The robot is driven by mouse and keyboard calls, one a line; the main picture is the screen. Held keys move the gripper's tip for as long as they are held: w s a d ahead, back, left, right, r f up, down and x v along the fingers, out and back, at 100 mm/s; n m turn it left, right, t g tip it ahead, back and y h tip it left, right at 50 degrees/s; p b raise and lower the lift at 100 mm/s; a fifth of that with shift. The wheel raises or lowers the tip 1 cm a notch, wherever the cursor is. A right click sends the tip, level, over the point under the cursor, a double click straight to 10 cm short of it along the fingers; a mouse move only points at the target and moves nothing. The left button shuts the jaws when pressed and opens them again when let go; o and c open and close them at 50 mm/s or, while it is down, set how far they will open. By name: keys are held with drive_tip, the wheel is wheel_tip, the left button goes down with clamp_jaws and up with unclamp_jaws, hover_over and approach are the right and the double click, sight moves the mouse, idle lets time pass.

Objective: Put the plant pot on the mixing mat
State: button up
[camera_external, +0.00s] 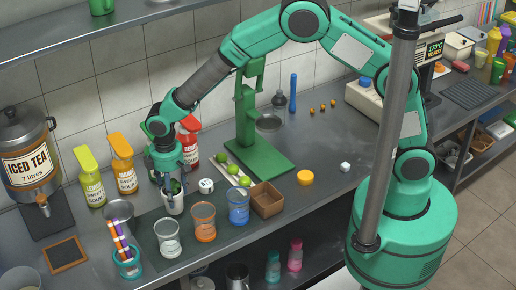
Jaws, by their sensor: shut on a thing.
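The plant pot (173,206) is a small white pot with a dark green plant, whose top is partly hidden by my fingers. My gripper (172,188) points down and is shut on the pot, which is upright. A dark flat mat (146,239), which seems to be the mixing mat, lies on the counter under and around the glasses. The pot is at the mat's back part in the picture; I cannot tell whether it touches the mat or hangs just above it.
Glasses with clear (167,240), orange (204,224) and blue (239,208) contents stand in front and right of the pot. A white die (206,186) is close right. Syrup bottles (124,165) stand behind. A green press (255,140) and brown box (266,200) are further right.

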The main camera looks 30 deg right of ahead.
drive_tip(key=shift+f+b, duration=0.45)
drive_tip(key=shift+f, duration=2)
drive_tip(key=shift+f, duration=0.15)
drive_tip(key=o, duration=1.4)
drive_tip(key=shift+o, duration=0.2)
wheel_tip(320, 180, up, 12)
drive_tip(key=shift+r+p, duration=0.1)
drive_tip(key=shift+p, duration=0.85)
